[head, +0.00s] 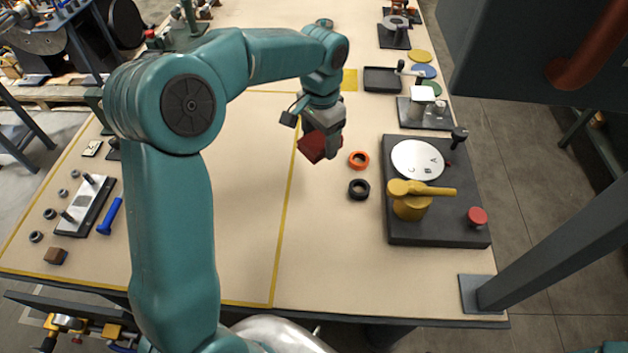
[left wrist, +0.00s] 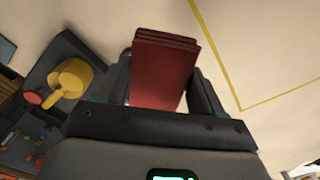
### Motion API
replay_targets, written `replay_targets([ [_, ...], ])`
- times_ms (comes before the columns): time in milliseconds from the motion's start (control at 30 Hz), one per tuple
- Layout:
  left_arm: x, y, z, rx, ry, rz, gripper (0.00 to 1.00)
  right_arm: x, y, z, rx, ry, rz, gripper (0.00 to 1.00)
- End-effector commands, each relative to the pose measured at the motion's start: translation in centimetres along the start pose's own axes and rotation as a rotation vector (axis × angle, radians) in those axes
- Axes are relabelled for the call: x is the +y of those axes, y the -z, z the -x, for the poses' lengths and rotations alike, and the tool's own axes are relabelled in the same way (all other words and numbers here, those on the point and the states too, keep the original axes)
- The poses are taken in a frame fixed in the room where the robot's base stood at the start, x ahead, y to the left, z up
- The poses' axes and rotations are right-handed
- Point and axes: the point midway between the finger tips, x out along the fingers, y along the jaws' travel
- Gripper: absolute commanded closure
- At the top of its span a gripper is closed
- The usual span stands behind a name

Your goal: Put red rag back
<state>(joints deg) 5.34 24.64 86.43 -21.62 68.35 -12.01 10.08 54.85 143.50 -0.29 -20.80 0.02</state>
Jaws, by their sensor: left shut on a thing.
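The red rag (head: 314,147) is a folded dark red block. My left gripper (head: 326,138) is shut on it over the table, just right of the yellow line. In the left wrist view the rag (left wrist: 164,68) sits between the two fingers, with its folded layers at the far end. I cannot tell whether the rag touches the table. A yellow square (head: 349,79) lies on the table behind the gripper, partly hidden by the arm. My right gripper is not in view.
An orange ring (head: 359,160) and a black ring (head: 359,189) lie close to the right of the rag. A dark base (head: 436,232) with a yellow handle (head: 421,190) stands further right. A black tray (head: 383,80) is behind.

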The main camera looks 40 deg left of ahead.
Motion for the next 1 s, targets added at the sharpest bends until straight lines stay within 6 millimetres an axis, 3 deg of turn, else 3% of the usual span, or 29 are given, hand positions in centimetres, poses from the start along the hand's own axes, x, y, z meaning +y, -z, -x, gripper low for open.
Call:
replay_targets([
  [100,-0.3,0.2,1.5,-0.001,-0.001,0.014,0.61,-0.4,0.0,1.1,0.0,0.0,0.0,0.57],
  [267,-0.1,0.1,1.3,-0.004,-0.001,0.019,0.61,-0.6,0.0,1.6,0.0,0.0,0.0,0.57],
  [367,0.0,-0.1,-0.7,-0.008,-0.003,0.021,0.61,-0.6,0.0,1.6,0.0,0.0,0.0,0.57],
  [700,0.1,-0.1,-10.5,-0.007,-0.004,0.019,0.61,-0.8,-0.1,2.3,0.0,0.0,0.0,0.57],
  [800,-0.1,0.0,-12.5,-0.005,-0.003,0.02,0.61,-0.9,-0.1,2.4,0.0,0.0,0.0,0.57],
  [1000,-0.3,0.0,-14.5,-0.003,-0.001,0.02,0.61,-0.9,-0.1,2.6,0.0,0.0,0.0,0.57],
])
